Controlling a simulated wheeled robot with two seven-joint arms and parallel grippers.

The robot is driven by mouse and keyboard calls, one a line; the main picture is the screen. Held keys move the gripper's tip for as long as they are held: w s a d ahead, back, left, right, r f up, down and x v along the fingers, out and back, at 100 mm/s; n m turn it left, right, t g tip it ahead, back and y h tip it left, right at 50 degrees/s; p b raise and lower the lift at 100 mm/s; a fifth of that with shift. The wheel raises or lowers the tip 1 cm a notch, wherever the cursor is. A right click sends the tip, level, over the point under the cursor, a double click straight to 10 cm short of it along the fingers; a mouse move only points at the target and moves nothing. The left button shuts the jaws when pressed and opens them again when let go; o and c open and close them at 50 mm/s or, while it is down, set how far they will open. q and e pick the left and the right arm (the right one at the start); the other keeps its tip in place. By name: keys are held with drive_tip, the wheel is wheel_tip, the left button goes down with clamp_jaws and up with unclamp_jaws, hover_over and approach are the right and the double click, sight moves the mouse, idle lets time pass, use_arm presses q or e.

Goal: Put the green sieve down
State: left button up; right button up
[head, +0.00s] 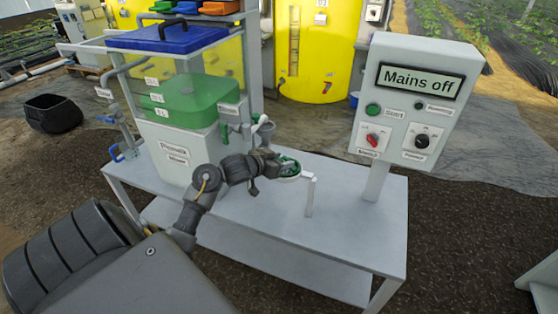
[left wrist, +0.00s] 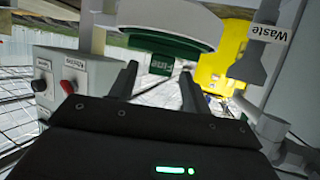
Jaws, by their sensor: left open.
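The green sieve (head: 290,163) sits at a small white ring holder (head: 288,179) on a post above the bench. My left gripper (head: 268,165) is beside it, on its left side in the head view. In the left wrist view, which looks upside down, the sieve (left wrist: 170,46) shows its green rim and a tab marked "Fine" (left wrist: 161,64). The fingers of my left gripper (left wrist: 158,85) are open, one on each side of the tab, with a gap visible. Part of the sieve is hidden by the gripper in the head view. My right gripper is in neither view.
The grey bench (head: 350,220) has free room at front and right. A control panel (head: 416,100) reading "Mains off" stands at right. A tank (head: 188,100) with green liquid and blue lid (head: 170,38) stands at left.

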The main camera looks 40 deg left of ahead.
use_arm(q)
drive_tip(key=p+v, duration=0.2)
drive_tip(key=v, duration=1)
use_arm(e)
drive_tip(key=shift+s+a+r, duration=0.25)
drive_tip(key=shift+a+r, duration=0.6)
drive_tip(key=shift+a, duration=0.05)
use_arm(q)
drive_tip(key=shift+f, duration=0.1)
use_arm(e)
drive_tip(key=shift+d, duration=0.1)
use_arm(q)
drive_tip(key=w+d+f+h, duration=0.1)
drive_tip(key=d+f, duration=0.8)
drive_tip(key=f, duration=0.5)
drive_tip(key=s+d+f+g, duration=0.2)
drive_tip(key=f, duration=0.6)
drive_tip(key=s+d+f+g, duration=0.1)
drive_tip(key=s+d+f, duration=0.15)
drive_tip(key=f, duration=0.65)
drive_tip(key=s+d+f+g+y, duration=0.15)
drive_tip(key=s+f+g, duration=0.35)
drive_tip(key=s+f, duration=1.3)
drive_tip(key=s+d+f+m+g, duration=0.1)
drive_tip(key=s+f, duration=0.3)
drive_tip(key=s, duration=0.5)
drive_tip(key=s+d+f+m+g, duration=0.1)
drive_tip(key=s+f+g, duration=0.2)
drive_tip(key=s, duration=0.6)
drive_tip(key=shift+f, duration=0.95)
